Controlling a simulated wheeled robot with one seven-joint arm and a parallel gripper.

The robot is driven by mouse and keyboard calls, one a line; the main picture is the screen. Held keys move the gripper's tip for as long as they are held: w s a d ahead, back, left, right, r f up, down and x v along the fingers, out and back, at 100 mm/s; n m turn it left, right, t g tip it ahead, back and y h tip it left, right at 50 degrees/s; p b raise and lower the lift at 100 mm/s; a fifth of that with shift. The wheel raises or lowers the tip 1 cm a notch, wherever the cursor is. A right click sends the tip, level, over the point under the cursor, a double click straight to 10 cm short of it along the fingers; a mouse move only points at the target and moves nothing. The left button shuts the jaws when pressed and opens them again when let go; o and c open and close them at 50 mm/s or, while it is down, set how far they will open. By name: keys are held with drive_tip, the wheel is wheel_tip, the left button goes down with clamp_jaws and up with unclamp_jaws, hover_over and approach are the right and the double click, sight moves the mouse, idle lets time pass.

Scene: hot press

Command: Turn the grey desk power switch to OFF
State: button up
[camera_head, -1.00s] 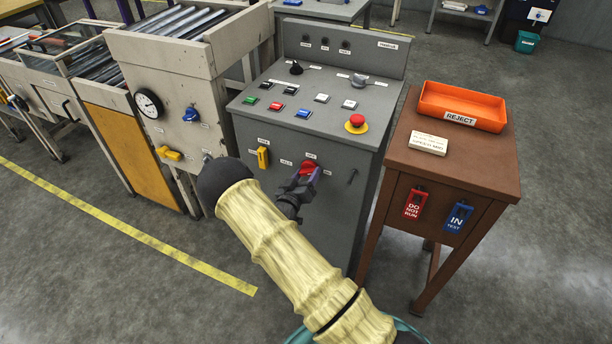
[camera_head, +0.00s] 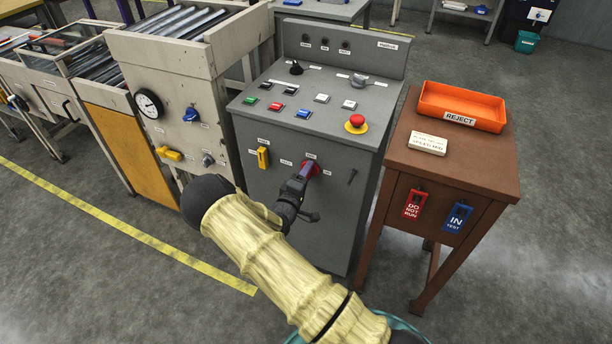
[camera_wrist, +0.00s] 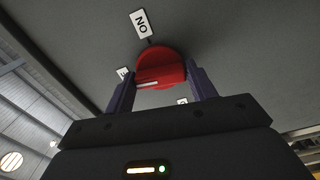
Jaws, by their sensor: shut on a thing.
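The grey desk (camera_head: 250,215) has a red rotary switch (camera_head: 312,168) on its front panel, with small white labels around it. In the wrist view the red switch (camera_wrist: 160,68) is round, with a white mark on its lower left part. The label by its upper edge reads ON, seen upside down; two other labels are partly hidden by my fingers. My gripper (camera_head: 307,172) is at the front panel, shut on the red switch. Its dark purple fingers (camera_wrist: 162,76) stand on either side of the switch. My gripper partly covers the switch in the head view.
A yellow handle (camera_head: 263,157) is left of the switch on the same panel, and a dark lever (camera_head: 352,177) is to the right. A red and yellow stop button (camera_head: 355,124) sits on the desk top. A brown stand (camera_head: 478,170) with an orange tray (camera_head: 437,109) is to the right.

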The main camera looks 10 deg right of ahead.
drive_tip(key=shift+a+n, duration=0.1)
drive_tip(key=shift+n, duration=0.7)
drive_tip(key=o, duration=1)
drive_tip(key=shift+c, duration=0.2)
drive_tip(key=shift+s, duration=0.1)
drive_tip(key=v, duration=1.7)
